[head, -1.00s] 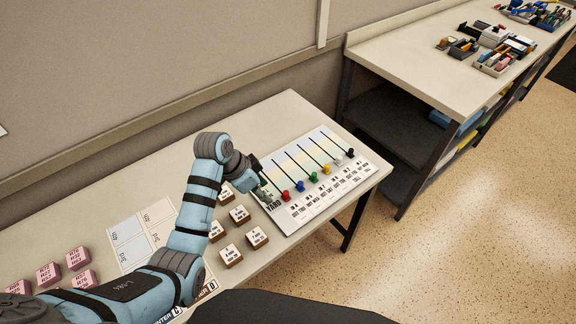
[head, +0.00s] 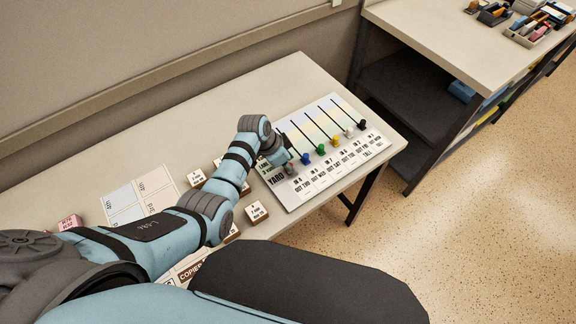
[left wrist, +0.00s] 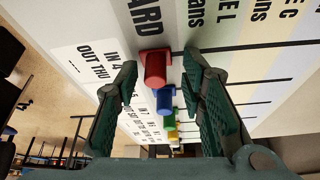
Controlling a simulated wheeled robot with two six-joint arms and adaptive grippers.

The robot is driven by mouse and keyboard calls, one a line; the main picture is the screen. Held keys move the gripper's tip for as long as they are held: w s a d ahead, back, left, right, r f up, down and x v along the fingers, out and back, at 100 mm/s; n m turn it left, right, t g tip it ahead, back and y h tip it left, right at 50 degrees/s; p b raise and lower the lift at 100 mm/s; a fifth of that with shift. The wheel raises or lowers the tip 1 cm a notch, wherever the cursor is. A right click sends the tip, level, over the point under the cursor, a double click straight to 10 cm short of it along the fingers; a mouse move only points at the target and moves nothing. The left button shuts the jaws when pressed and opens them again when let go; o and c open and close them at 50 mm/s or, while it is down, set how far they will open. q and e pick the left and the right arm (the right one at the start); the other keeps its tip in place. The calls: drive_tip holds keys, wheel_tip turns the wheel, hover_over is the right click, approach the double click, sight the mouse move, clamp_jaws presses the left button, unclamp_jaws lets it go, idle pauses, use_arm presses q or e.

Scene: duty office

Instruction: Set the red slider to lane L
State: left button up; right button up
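The slider board (head: 283,194), marked YARD, lies on the table with coloured knobs in a row at the near ends of black slots. The red slider (left wrist: 155,68) shows in the left wrist view between the fingertips of my left gripper (left wrist: 161,62), which is open with a gap on both sides. Lettering ending in "E L" marks a band on the board in that view. In the head view my left gripper (head: 287,166) hides the red slider. The blue slider (head: 305,158) is just right of it. My right gripper is not in view.
Green (head: 321,149), yellow (head: 336,143), white (head: 349,133) and black (head: 362,124) knobs continue the row. Labelled blocks (head: 257,212) and a paper grid (head: 137,198) lie left of the board. A shelved bench (head: 450,45) stands at the back right.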

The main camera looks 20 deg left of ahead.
use_arm(q)
drive_tip(key=shift+s+r, duration=0.15)
drive_tip(key=shift+s, duration=0.15)
drive_tip(key=shift+c, duration=1.4)
clamp_jaws()
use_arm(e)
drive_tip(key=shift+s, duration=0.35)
